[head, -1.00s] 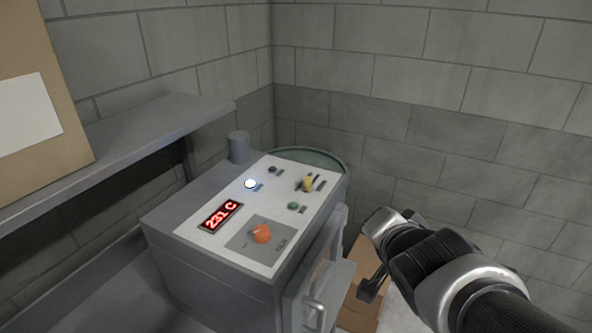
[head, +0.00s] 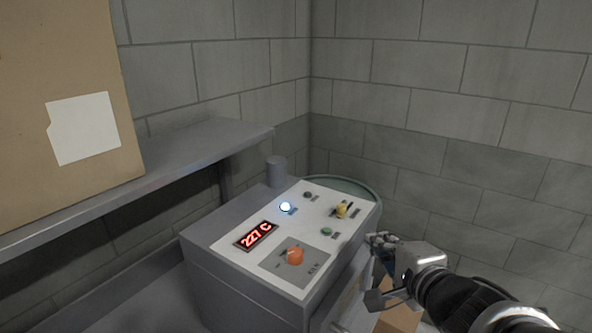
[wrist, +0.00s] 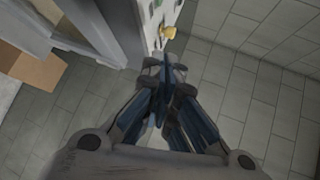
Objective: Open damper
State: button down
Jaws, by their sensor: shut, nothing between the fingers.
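A grey oven-like unit has a sloped white control panel (head: 230,243). On it are a yellow knob (head: 342,210), an orange dial (head: 295,256), a green button (head: 326,231), a dark button (head: 307,195), a lit white-blue lamp (head: 285,207) and a red display (head: 257,235) reading 227 C. I cannot tell from labels which control is the damper. My gripper (head: 378,240) is shut and empty, just right of the panel's right edge. In the wrist view, the shut fingertips (wrist: 163,66) lie just below the yellow knob (wrist: 168,32) in the picture, apart from it.
A grey shelf (head: 190,160) with a cardboard box (head: 60,100) is at the left. A small grey cylinder (head: 276,172) stands behind the panel. Block walls close in behind and to the right. Another cardboard box (wrist: 30,78) lies on the floor. Tiled floor beneath my gripper is open.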

aim_at(353, 227)
jog(key=p+x, duration=0.2)
jog(key=x, duration=0.2)
jog(key=p+x, duration=0.2)
jog(key=x, duration=0.2)
jog(key=p+x, duration=0.2)
jog(key=x, duration=0.2)
jog(key=shift+w+a+r+p, duration=0.15)
jog(key=shift+w+r+p, duration=0.05)
jog(key=shift+w+p, duration=0.15)
jog(key=shift+w, duration=0.65)
jog(key=shift+r, duration=0.1)
